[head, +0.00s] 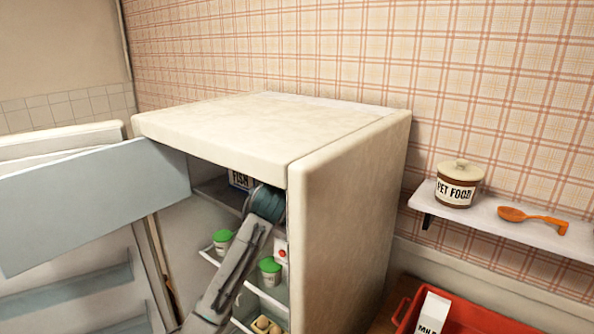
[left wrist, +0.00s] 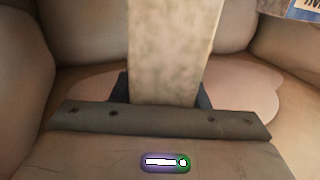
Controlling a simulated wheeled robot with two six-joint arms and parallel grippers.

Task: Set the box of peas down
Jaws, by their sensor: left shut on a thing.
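My left arm reaches up into the freezer compartment (head: 222,192) at the top of the fridge. In the left wrist view my left gripper (left wrist: 163,92) is shut on a pale, mottled box (left wrist: 172,45), which I take to be the box of peas. No label shows on the side facing the camera. In the head view the fingers and the held box are hidden behind my wrist and the fridge's side wall. I cannot tell whether the box touches the compartment floor. My right gripper is in neither view.
A box marked FISH (head: 241,180) stands just left of my wrist; its corner shows in the wrist view (left wrist: 305,8). The freezer door (head: 95,200) hangs open to the left.

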